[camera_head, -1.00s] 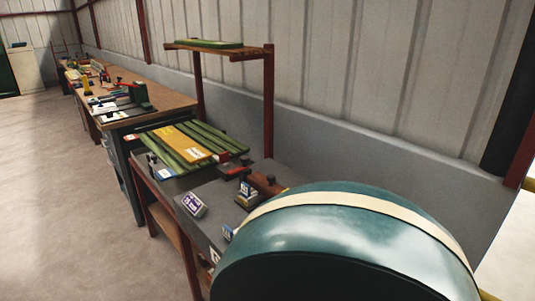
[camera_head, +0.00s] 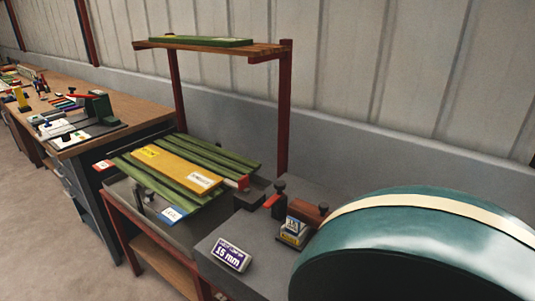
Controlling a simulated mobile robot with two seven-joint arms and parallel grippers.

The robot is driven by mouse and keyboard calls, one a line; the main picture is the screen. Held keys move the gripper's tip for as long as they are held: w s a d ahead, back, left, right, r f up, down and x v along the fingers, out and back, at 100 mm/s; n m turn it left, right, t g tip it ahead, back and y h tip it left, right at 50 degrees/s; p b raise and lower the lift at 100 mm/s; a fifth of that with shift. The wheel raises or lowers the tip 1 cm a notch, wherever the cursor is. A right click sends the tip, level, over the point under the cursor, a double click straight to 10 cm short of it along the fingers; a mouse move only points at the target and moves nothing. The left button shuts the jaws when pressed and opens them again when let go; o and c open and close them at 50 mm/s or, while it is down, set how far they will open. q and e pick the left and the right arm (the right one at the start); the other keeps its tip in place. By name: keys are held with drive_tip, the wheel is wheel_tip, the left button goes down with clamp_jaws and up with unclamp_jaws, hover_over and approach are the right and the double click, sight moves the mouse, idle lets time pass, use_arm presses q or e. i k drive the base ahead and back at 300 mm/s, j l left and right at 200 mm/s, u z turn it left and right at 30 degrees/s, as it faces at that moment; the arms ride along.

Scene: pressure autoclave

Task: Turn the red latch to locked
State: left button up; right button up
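No red latch can be made out for certain. A small red piece (camera_head: 271,201) lies by a dark knob on the grey machine table, left of a large teal rounded housing (camera_head: 420,235) with a cream band. I cannot tell whether this piece is a latch or how it is turned. No pressure autoclave is clearly recognisable. Neither of my grippers shows in the head view.
A grey table with a "15 mm" label (camera_head: 231,255) joins a rack of green and yellow bars (camera_head: 180,170). A wooden shelf (camera_head: 215,48) on red posts stands behind. A long workbench (camera_head: 150,115) with tools runs left. Floor (camera_head: 50,230) is clear at lower left.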

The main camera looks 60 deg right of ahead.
sight(279, 185)
drive_tip(key=i, duration=1.55)
drive_tip(key=i+j+z, duration=0.15)
drive_tip(key=z, duration=3.15)
